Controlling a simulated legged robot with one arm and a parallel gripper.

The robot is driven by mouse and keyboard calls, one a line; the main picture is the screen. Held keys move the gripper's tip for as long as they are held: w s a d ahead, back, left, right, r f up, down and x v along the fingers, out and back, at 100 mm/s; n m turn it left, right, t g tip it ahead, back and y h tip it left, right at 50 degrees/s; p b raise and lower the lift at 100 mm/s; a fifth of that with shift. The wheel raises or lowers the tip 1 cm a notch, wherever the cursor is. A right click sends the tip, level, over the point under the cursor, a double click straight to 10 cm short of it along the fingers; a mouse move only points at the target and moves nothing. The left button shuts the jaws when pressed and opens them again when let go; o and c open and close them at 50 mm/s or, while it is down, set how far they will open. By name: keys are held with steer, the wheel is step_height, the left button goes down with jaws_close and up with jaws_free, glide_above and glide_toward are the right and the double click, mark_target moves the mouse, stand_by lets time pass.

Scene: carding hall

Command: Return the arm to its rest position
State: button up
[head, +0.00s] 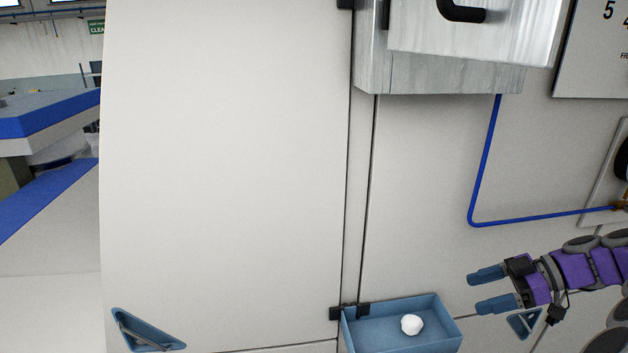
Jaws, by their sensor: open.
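My gripper (482,290) is at the lower right in the head view, on my purple and grey arm. Its two blue fingers point left and are apart, with nothing between them. It appears to the right of and a little above a blue open tray (405,342). A white lump (411,324) lies in the tray, apart from my fingers.
A large pale panel (225,170) with black hinges fills the left middle. A grey metal box (440,75) with a black handle is at the top. A blue pipe (483,160) runs to a fitting at right. A blue triangular recess (145,333) is at lower left.

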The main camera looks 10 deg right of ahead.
steer(key=s+a+f+m+g+h+b, duration=0.2)
steer(key=s+a+m+g, duration=0.1)
steer(key=a, duration=0.9)
steer(key=s+a+f+m+g+h+b, duration=0.1)
steer(key=s+a+m+g+h+b, duration=0.2)
steer(key=a, duration=0.9)
steer(key=s+a+f+m+h+b, duration=0.1)
steer(key=s+f+m+h+b, duration=0.1)
steer(key=s+f, duration=0.4)
steer(key=s+a+f+m+h+b, duration=0.2)
steer(key=s+f, duration=0.5)
steer(key=s, duration=0.7)
steer(key=m+h+b, duration=0.1)
steer(key=m+h, duration=0.1)
steer(key=m, duration=0.1)
steer(key=shift+s+m, duration=0.3)
